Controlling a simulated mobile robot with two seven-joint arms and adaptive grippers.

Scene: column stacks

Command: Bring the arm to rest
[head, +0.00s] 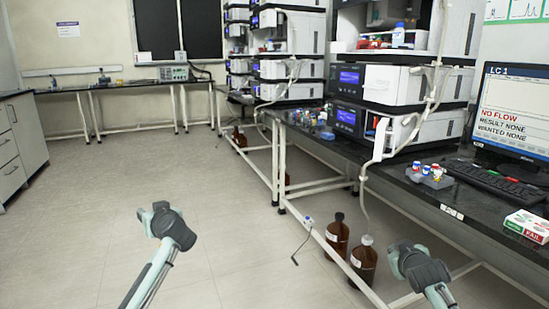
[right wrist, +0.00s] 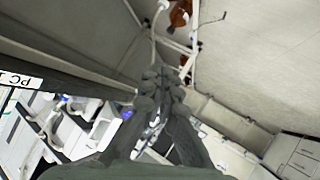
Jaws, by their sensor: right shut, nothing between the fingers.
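My left arm comes in from the lower left in the head view, and its dark grey end with the left gripper (head: 152,221) is over open floor. Whether its fingers are open or shut does not show. My right arm comes in from the lower right, and its dark grey end with the right gripper (head: 405,260) is in front of the right bench (head: 452,211). In the right wrist view the dark fingers of the right gripper (right wrist: 162,82) meet at their tips with nothing between them.
Brown bottles (head: 337,236) stand on the floor by the bench frame, close to my right arm. The bench holds a vial rack (head: 430,178), a keyboard (head: 497,183), a monitor (head: 515,112), a green-and-red box (head: 527,226) and stacked instruments (head: 385,90). The floor (head: 95,200) at left is clear.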

